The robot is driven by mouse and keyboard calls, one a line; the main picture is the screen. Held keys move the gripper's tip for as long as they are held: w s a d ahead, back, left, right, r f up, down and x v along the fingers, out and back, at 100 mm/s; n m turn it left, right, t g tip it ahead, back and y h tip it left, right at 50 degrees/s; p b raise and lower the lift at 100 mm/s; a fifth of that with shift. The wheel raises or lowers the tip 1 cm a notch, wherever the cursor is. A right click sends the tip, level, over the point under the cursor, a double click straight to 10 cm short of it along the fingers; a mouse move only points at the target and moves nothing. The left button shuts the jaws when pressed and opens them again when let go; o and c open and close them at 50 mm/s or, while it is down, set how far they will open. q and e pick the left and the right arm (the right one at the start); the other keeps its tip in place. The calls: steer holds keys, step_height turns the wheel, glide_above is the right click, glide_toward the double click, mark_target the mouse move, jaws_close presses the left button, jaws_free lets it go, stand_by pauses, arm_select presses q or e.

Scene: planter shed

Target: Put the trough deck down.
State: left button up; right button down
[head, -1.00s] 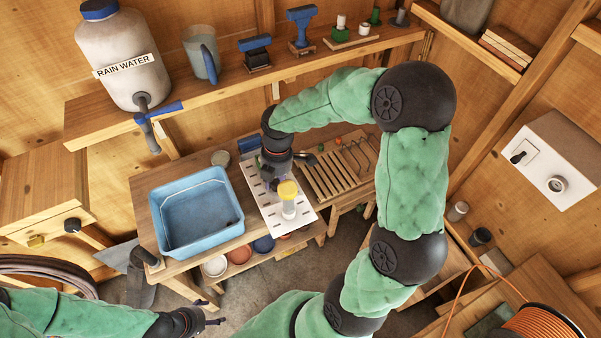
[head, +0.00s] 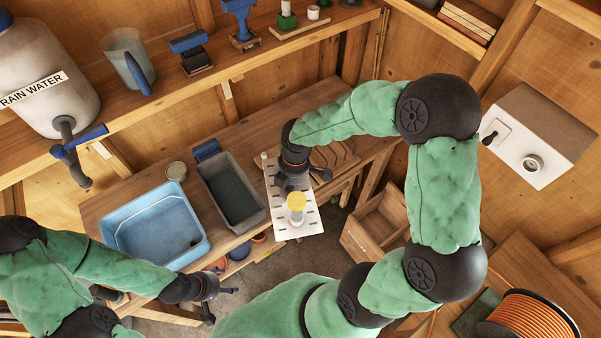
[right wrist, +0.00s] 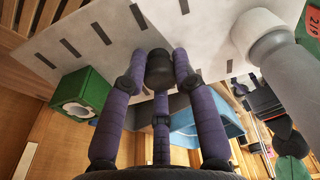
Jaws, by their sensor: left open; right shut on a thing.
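The trough deck (head: 284,222) is a white slotted panel at the right part of the bench in the head view, to the right of the uncovered grey trough (head: 237,190). A pale post with a yellow top (head: 296,205) stands on it. My right gripper (head: 291,188) is over the deck. In the right wrist view, its purple fingers are shut on the deck's dark knob (right wrist: 160,68), with the slotted deck (right wrist: 95,35) around it. I cannot tell whether the deck touches what lies beneath. My left gripper (head: 221,305) is open and empty in front of the bench.
A blue tub (head: 157,224) stands left of the trough. A slatted rack (head: 335,155) is mostly hidden behind the deck and my right arm. A wooden crate (head: 377,228) is below, to the right. A rain water container (head: 40,80) stands on the shelf.

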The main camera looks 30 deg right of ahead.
steer(key=w+d+f, duration=0.2)
steer(key=w, duration=0.1)
steer(key=w+d+f, duration=0.1)
steer(key=w, duration=0.1)
steer(key=shift+d+b, duration=0.1)
steer(key=shift+b, duration=0.2)
steer(key=w+f, duration=0.1)
steer(key=w+d+f, duration=0.1)
steer(key=f, duration=0.1)
steer(key=w+d+f+b, duration=0.1)
steer(key=f, duration=0.1)
steer(key=shift+w+d, duration=0.2)
steer(key=shift+w, duration=0.2)
steer(key=shift+w+d+f, duration=0.1)
steer(key=shift+w+f, duration=0.05)
steer(key=shift+f, duration=0.05)
steer(key=shift+w+d+f+b, duration=0.15)
steer(key=shift+f+b, duration=0.15)
steer(key=shift+f, duration=1.4)
steer(key=c, duration=1)
jaws_free()
steer(key=shift+f, duration=0.1)
steer(key=r, duration=0.4)
steer(key=r+p, duration=0.1)
steer(key=r, duration=0.3)
steer(key=d+r+p, duration=0.1)
steer(key=r, duration=0.3)
steer(key=shift+d+r, duration=0.1)
